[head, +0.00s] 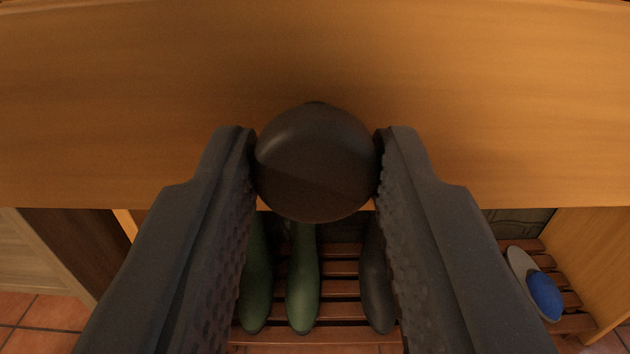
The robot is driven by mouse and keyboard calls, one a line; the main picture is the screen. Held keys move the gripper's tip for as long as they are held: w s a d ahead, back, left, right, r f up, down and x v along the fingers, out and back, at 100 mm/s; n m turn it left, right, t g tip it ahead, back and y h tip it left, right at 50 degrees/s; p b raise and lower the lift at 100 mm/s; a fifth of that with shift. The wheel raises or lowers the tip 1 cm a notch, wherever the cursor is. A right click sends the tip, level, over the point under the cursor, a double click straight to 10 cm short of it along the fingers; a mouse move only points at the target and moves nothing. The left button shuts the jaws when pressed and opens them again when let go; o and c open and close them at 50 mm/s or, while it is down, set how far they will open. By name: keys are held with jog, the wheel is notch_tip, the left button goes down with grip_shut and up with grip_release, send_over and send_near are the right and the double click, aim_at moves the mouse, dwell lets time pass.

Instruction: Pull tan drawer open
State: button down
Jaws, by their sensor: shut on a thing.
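The tan drawer (120,90) fills the upper part of the head view as a wide wooden front. A round dark knob (316,165) sits at the middle of its lower part. My gripper (316,158) is shut on this knob, with one finger touching its left side and one its right. The gripper fingers hide parts of the drawer's lower edge. The top and the sides of the drawer's frame are not clear, so I cannot tell how far it stands out.
Below is a slatted wooden rack (345,310) with green boots (302,290), a dark boot (377,290) and a grey and blue shoe (543,293). A wooden side panel (595,265) stands at right. Tiled floor (35,318) shows at lower left.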

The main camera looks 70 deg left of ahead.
jog(key=shift+s+d, duration=0.2)
jog(key=shift+d, duration=0.2)
jog(key=c, duration=1.1)
grip_release()
jog(key=shift+w, duration=0.15)
jog(key=p+v, duration=0.1)
jog(key=v, duration=1.2)
jog(key=shift+d+p, duration=0.35)
